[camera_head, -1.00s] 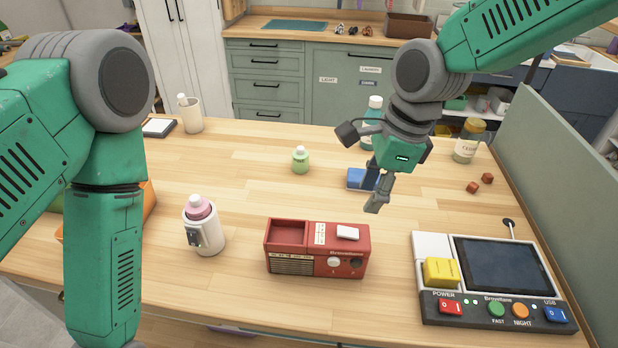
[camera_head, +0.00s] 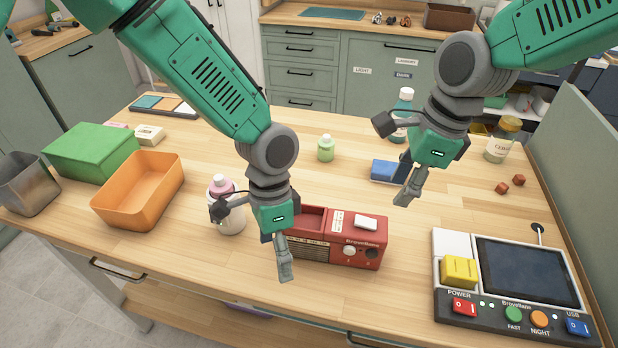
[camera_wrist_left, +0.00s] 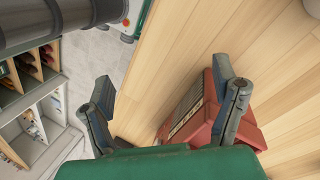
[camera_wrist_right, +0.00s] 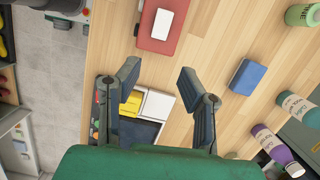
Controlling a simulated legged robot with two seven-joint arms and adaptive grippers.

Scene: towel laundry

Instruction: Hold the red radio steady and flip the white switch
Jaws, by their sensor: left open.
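The red radio (camera_head: 358,252) stands on the table at front centre, with the white switch (camera_head: 366,222) on its top right. My left gripper (camera_head: 252,243) is open at the radio's left end, and one finger hides part of its front. In the left wrist view the red radio (camera_wrist_left: 208,100) is beside and partly behind the right-hand finger. My right gripper (camera_head: 391,165) is open and empty, above the table behind the radio's right side. The right wrist view shows the radio (camera_wrist_right: 150,43) and white switch (camera_wrist_right: 163,23) beyond the fingertips.
A console (camera_head: 450,300) with a yellow block (camera_head: 459,270) is at right. A blue block (camera_head: 384,171) lies beneath my right gripper. An orange bin (camera_head: 138,203) is at left.

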